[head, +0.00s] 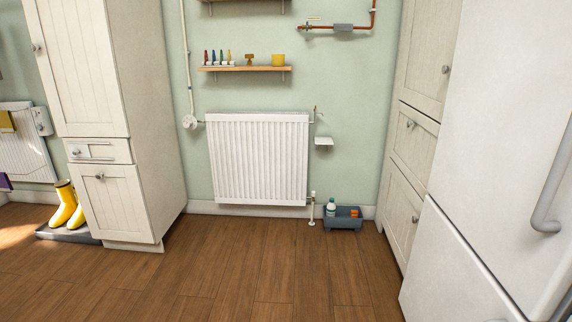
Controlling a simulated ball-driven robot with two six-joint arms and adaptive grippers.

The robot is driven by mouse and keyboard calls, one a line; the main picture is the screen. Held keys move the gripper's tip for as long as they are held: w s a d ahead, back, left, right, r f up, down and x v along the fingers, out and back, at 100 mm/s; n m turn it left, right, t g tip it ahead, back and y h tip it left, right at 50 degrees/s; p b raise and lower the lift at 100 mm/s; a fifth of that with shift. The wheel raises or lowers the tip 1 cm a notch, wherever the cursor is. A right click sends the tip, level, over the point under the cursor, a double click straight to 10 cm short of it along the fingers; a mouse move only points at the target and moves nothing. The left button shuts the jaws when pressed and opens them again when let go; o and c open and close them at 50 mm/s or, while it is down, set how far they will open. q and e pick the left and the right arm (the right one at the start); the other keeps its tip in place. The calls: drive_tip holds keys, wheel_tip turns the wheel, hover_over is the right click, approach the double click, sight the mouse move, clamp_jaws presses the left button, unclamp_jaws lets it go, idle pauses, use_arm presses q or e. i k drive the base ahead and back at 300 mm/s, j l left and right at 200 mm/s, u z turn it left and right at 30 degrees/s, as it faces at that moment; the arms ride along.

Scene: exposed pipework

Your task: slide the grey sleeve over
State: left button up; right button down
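A grey sleeve (343,27) sits around the horizontal copper pipe (323,28) high on the far wall, right of the shelves. The pipe runs from an open-looking left end to a bend at the right, where it turns upward. The sleeve is on the right half of the horizontal run. Neither of my grippers shows in the head view.
A white radiator (258,158) hangs on the wall below a wooden shelf (245,68). A grey crate (343,221) stands on the floor by the wall. Cabinets (110,120) and a fridge (490,150) flank a clear wooden floor (230,270).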

sight(340, 27)
drive_tip(key=i, duration=2.65)
